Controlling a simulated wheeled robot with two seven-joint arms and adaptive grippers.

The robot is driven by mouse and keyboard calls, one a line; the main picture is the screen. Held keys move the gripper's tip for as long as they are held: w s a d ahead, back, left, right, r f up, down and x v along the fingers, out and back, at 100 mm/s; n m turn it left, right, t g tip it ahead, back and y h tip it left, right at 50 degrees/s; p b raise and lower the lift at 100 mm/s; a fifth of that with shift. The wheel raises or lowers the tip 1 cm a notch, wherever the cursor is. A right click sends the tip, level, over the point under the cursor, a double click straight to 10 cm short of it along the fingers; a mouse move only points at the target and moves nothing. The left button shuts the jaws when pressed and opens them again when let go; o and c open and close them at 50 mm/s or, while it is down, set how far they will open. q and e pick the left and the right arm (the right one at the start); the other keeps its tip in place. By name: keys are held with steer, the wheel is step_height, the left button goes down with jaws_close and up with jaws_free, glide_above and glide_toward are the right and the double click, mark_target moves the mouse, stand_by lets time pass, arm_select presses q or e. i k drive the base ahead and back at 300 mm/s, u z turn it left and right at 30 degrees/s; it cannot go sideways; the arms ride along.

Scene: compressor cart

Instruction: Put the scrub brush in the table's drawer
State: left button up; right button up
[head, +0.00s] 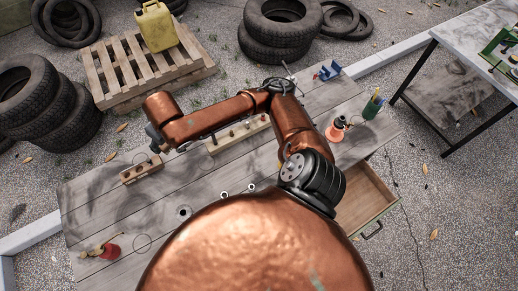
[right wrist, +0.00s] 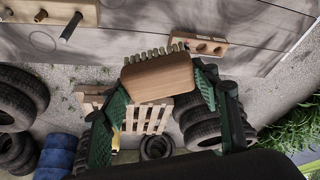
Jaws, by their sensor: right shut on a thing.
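The scrub brush (right wrist: 158,76) has a light wooden back and a row of bristles. In the right wrist view it sits between the green fingers of my right gripper (right wrist: 160,88), which is shut on it. In the head view my right gripper (head: 154,138) is small and partly hidden by its arm, over the table's far left edge; the brush cannot be made out there. The drawer (head: 366,200) is pulled out from the right side of the grey plank table (head: 90,205) and its visible inside looks empty. My left gripper is not in view.
A wooden block with holes (head: 142,170) lies near my right gripper. A peg rack (head: 240,133), an orange-based item (head: 335,131), a green pen cup (head: 372,106) and a red item (head: 108,251) stand on the table. Tyres and a pallet (head: 135,70) lie beyond.

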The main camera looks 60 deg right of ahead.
mark_target(335, 209)
steer(key=z, duration=0.35)
steer(key=k, duration=0.7)
steer(key=z, duration=1.25)
